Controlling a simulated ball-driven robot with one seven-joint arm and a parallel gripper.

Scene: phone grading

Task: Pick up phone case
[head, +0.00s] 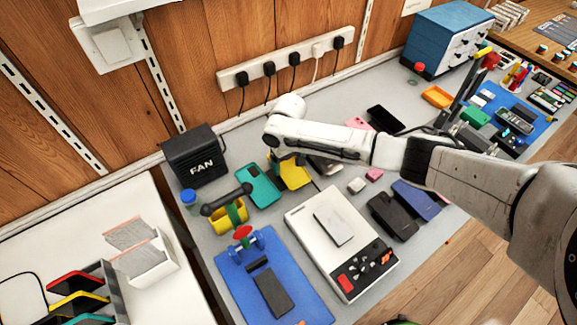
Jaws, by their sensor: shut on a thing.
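A yellow phone case (295,174) lies or is held just below the end of my arm, among the phones at the middle of the grey bench. My gripper (277,160) points down at the case's upper left edge and is shut on it; the fingertips are small and partly hidden by my wrist. I cannot tell whether the case is clear of the bench. A teal phone case (259,186) lies flat just to the left of the yellow one.
A white scale (300,220) with a pale phone on it stands in front. A blue mat (233,285) with a dark phone is at front left. A black fan box (195,158) stands at left. Dark phones (392,215) lie right of the scale. A power strip (285,60) is on the wall behind.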

